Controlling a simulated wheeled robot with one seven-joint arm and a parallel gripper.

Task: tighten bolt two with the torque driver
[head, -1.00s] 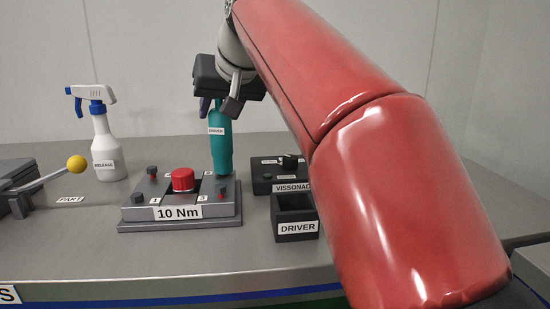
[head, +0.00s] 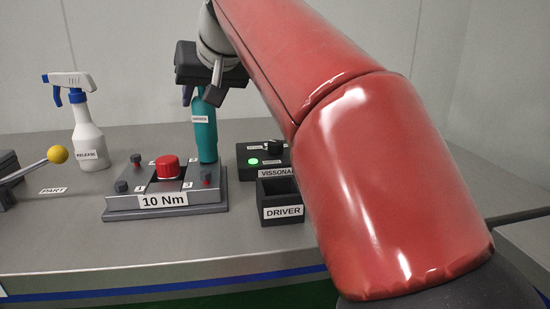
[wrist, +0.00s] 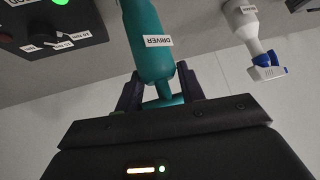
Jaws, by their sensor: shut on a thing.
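My gripper (head: 203,93) is shut on the teal torque driver (head: 205,130), labelled DRIVER, and holds it upright by its upper end. The driver also shows between the fingers in the wrist view (wrist: 152,45). Its lower end is at the back right corner of the grey 10 Nm fixture (head: 150,213). The bolt there is hidden, and I cannot tell its contact with the driver. Other bolts show at the back left (head: 136,160), front left (head: 121,187) and front right (head: 206,180). A red round part (head: 167,166) sits in the middle.
The black controller box (head: 250,160) has a lit green light and a knob. The open DRIVER holder (head: 282,211) in front of it looks empty. A RELEASE spray bottle (head: 88,135) and a yellow-knobbed lever (head: 57,154) are at the left. The front of the bench is clear.

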